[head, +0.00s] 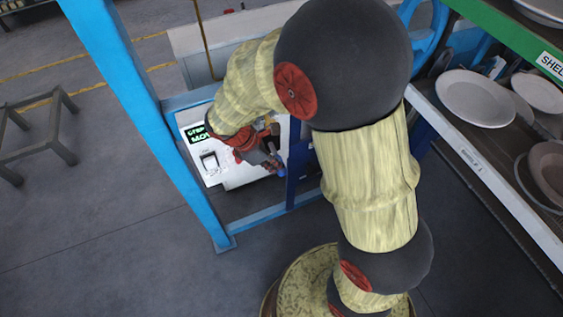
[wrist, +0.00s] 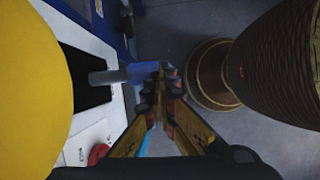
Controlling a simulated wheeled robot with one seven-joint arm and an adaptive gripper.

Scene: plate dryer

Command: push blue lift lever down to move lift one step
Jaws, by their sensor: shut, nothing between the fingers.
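The blue lift lever (wrist: 140,72) sticks out on a grey metal shaft from a black slot in a white control panel (wrist: 85,135) in the wrist view. In the head view its blue end (head: 281,171) shows just past my gripper (head: 268,158). My gripper (wrist: 163,92) is shut and empty, its dark fingertips at the lever's free end. Whether they touch the lever I cannot tell. The panel in the head view (head: 232,178) carries a green-lettered display (head: 198,133); my arm hides part of the panel.
A red button (wrist: 98,153) sits low on the panel, and a white switch (head: 209,161) is below the display. A blue frame post (head: 145,110) stands left of the panel. A shelf with plates (head: 475,98) is at the right. Open floor lies in front.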

